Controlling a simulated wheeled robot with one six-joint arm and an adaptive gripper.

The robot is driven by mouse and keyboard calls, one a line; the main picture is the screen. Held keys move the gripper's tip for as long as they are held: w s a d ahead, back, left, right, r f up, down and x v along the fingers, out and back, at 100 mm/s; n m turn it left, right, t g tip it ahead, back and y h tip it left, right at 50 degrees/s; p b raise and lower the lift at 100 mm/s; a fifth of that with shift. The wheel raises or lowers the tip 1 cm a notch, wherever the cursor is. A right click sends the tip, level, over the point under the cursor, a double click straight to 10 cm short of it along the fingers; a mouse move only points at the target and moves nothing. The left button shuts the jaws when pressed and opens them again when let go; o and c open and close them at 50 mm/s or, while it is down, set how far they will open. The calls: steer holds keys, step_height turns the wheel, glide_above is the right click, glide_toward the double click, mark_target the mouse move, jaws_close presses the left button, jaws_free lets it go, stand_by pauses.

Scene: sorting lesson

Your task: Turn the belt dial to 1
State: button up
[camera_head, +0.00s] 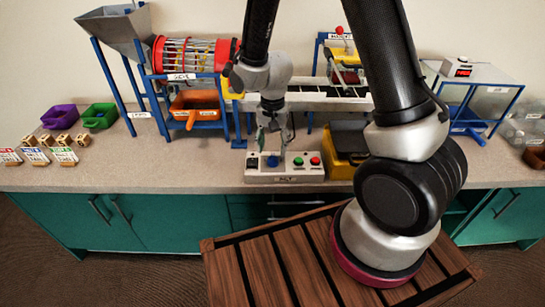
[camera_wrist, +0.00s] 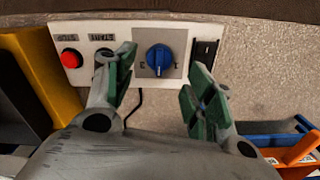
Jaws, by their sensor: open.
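The belt dial is a blue knob (camera_wrist: 159,59) on a grey square plate of a white control box (camera_wrist: 136,27).
A red button (camera_wrist: 70,58) and a dark one sit beside the knob; a black rocker switch (camera_wrist: 203,50) is on its other side. A yellow bin (camera_head: 340,170) stands close to the box. The belt frame (camera_head: 325,103) is behind. Counter left of the box is clear.

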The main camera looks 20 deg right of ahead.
mark_target(273, 156)
step_height(273, 156, down, 5)
steer(key=shift+f, duration=0.1)
steer(key=shift+c, duration=0.2)
steer(key=c, duration=1)
